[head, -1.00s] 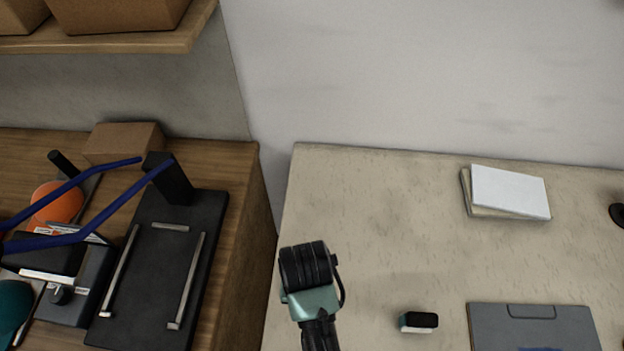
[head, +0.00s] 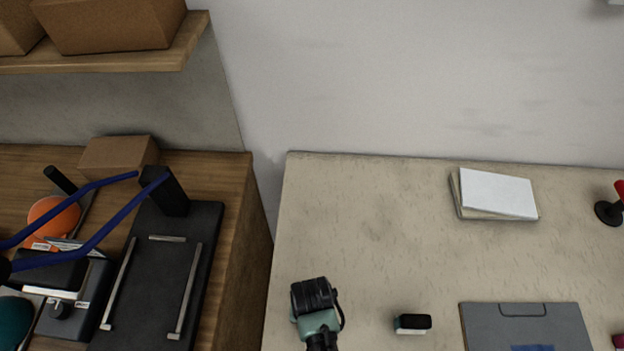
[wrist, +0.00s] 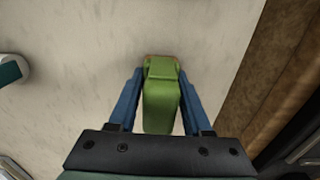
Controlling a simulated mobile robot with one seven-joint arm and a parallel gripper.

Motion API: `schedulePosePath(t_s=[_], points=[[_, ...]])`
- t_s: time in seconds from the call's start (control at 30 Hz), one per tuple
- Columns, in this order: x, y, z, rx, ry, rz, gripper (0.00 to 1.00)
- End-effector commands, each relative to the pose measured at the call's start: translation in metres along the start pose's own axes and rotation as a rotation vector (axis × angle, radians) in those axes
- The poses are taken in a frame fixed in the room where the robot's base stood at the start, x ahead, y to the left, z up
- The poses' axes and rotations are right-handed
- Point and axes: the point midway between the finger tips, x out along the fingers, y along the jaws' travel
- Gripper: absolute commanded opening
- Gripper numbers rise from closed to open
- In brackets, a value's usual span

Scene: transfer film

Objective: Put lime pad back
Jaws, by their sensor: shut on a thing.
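The lime pad (wrist: 161,108) is a green block in the middle of the wrist view. My gripper (wrist: 160,78) is shut on it, with one blue finger on each side. The pale table (wrist: 85,45) lies beyond the pad. I cannot tell whether the pad touches it. In the head view a teal-and-black part that looks like my arm stands over the left front of the table (head: 370,235). The fingers and the pad do not show there.
A small black-and-white block (head: 412,323) lies right of my arm; a grey clipboard (head: 525,325) is farther right. White pads (head: 495,194) lie at the back. A wooden bench (head: 240,265) with a black board (head: 155,285) and blue bars stands left. The table's back left is clear.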

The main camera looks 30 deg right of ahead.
Motion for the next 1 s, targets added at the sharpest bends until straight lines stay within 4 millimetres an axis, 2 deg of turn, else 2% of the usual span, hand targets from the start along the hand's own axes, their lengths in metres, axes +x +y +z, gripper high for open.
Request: schedulePosePath(t_s=[0.23, 0.27, 0.4, 0.8, 1.0], points=[[0.004, 0.0, 0.0, 0.0, 0.0, 0.0, 0.05], [0.003, 0.0, 0.0, 0.0, 0.0, 0.0, 0.53], [0.003, 0.0, 0.0, 0.0, 0.0, 0.0, 0.78], [-0.004, 0.0, -0.001, 0.0, 0.001, 0.0, 0.79], [-0.032, 0.0, -0.001, 0.0, 0.004, -0.001, 0.79]])
